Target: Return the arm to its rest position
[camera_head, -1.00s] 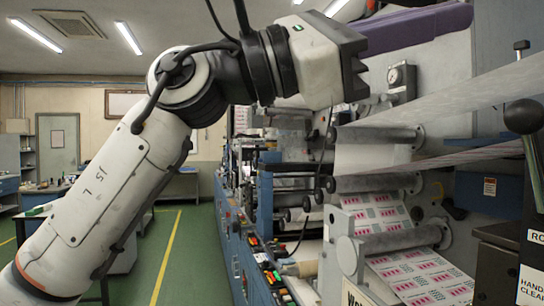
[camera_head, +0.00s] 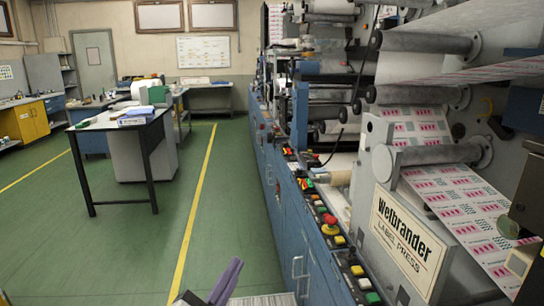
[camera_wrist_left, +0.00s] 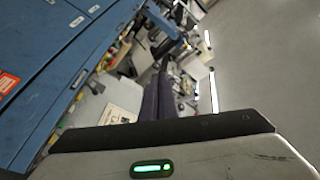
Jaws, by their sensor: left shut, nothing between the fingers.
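My left gripper (camera_head: 232,270) shows only at the bottom edge of the head view, as purple fingers pointing up in front of the green floor. In the left wrist view its purple fingers (camera_wrist_left: 157,98) lie close together, shut and empty, beyond the pale wrist housing with a green light. The rest of the left arm is out of the head view. My right gripper is in neither view.
The blue label press (camera_head: 310,235) with rollers, printed web (camera_head: 460,205) and coloured buttons fills the right side. A dark-legged table (camera_head: 105,125) stands at left. Green floor (camera_head: 130,245) with a yellow line (camera_head: 197,195) is clear between them.

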